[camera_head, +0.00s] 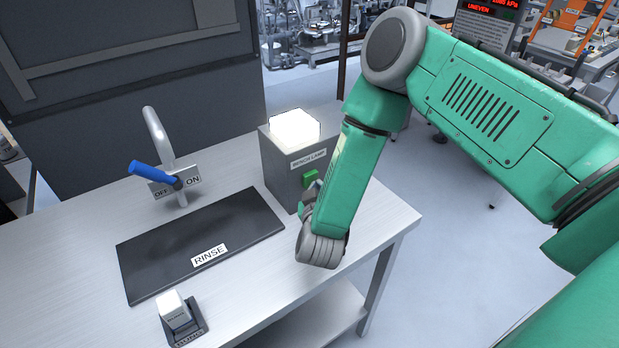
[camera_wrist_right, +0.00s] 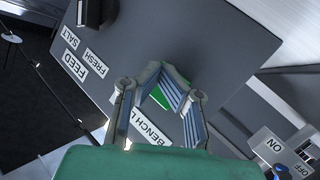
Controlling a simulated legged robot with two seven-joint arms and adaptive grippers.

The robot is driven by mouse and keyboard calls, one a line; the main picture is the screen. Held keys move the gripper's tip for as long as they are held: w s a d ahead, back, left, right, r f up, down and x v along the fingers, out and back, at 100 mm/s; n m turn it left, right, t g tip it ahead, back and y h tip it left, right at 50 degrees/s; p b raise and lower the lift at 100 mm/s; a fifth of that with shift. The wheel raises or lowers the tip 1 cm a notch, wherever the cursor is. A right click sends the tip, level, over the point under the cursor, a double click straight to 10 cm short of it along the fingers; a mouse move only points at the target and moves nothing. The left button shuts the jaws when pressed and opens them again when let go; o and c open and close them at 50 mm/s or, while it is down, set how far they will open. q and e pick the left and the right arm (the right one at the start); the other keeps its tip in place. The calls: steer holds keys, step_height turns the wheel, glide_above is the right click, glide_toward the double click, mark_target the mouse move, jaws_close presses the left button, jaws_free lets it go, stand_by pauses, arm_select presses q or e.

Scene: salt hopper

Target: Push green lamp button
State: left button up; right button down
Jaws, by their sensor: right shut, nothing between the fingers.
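The bench lamp is a grey box (camera_head: 279,167) at the back right of the table, with a bright white top (camera_head: 295,127) and a "BENCH LAMP" label. Its green button (camera_head: 310,178) is on the front face. My right gripper (camera_head: 312,193) is shut and empty, right at the button; its fingers partly overlap the lamp front. In the right wrist view, the gripper (camera_wrist_right: 162,86) is in front of the green button (camera_wrist_right: 154,98), which shows partly between and behind the fingers. I cannot tell whether the fingers touch it. My left gripper is not in view.
A black "RINSE" mat (camera_head: 190,245) lies on the metal table, with a faucet (camera_head: 158,135) and blue on/off lever (camera_head: 150,172) behind. A small block on a labelled base (camera_head: 173,312) stands near the front edge. A grey panel (camera_wrist_right: 175,30) with labels shows in the wrist view.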

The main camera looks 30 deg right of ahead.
steer(key=shift+s, duration=0.2)
steer(key=shift+s+d+p, duration=0.1)
steer(key=shift+s+p, duration=0.8)
steer(key=shift+s, duration=1.05)
steer(key=shift+s+d+p, duration=0.1)
steer(key=shift+s+p, duration=0.2)
steer(key=shift+s, duration=0.7)
